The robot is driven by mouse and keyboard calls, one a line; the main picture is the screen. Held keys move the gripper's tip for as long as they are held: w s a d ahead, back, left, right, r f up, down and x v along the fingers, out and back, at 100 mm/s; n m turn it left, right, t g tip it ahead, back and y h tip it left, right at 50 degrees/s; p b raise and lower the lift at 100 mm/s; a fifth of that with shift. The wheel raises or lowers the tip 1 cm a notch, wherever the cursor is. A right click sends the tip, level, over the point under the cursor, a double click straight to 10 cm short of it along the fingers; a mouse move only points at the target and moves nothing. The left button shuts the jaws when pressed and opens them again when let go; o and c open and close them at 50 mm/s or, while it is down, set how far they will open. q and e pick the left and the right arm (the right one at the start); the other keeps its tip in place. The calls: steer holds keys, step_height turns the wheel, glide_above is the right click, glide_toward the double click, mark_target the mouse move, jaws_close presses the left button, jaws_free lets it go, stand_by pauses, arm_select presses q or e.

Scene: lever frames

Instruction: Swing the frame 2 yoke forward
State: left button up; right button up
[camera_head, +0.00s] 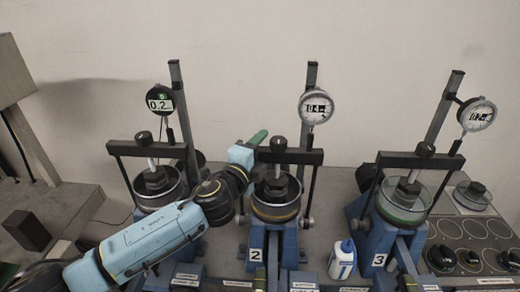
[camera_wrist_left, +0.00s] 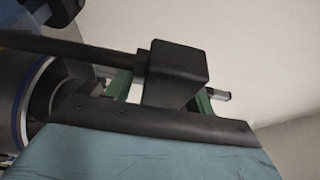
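The frame 2 yoke is a black crossbar (camera_head: 291,156) with thin side rods, upright over the round cell of the middle blue frame. My left gripper (camera_head: 257,139) reaches in from the left, its light blue body and green fingers at the yoke's left end. In the left wrist view, a dark block with a rod (camera_wrist_left: 175,72), apparently the yoke's left end, covers the middle. The green fingers (camera_wrist_left: 163,94) show on either side of this block. The block hides their inner faces, so I cannot tell whether they press on it. My right gripper is out of view.
Frame 1 (camera_head: 160,149) stands left, behind my left arm. Frame 3 (camera_head: 412,160) stands right. Frame 2's dial gauge (camera_head: 316,107) hangs above the yoke. A white bottle (camera_head: 342,260) stands between frames 2 and 3. Weights and ringed plates (camera_head: 470,235) lie at the right.

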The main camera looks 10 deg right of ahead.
arm_select(q)
jaws_close()
steer(key=s+b, duration=0.2)
steer(key=s+a+f+m+t+h+b, duration=0.1)
steer(key=s+b, duration=0.2)
steer(key=s+t+b, duration=0.1)
steer(key=s+b, duration=0.2)
steer(key=shift+s+a+f, duration=0.15)
steer(key=shift+s+a, duration=0.05)
steer(key=shift+a, duration=0.15)
steer(key=s+h+b, duration=0.1)
steer(key=b, duration=0.1)
steer(key=s+f+m+t+b, duration=0.1)
steer(key=s+b, duration=0.1)
steer(key=b, duration=0.1)
steer(key=s+a+m+t+h+b, duration=0.1)
steer(key=s+b, duration=0.1)
steer(key=b, duration=0.1)
steer(key=shift+s+f+h, duration=0.25)
steer(key=shift+f+h, duration=0.05)
steer(key=shift+f, duration=0.05)
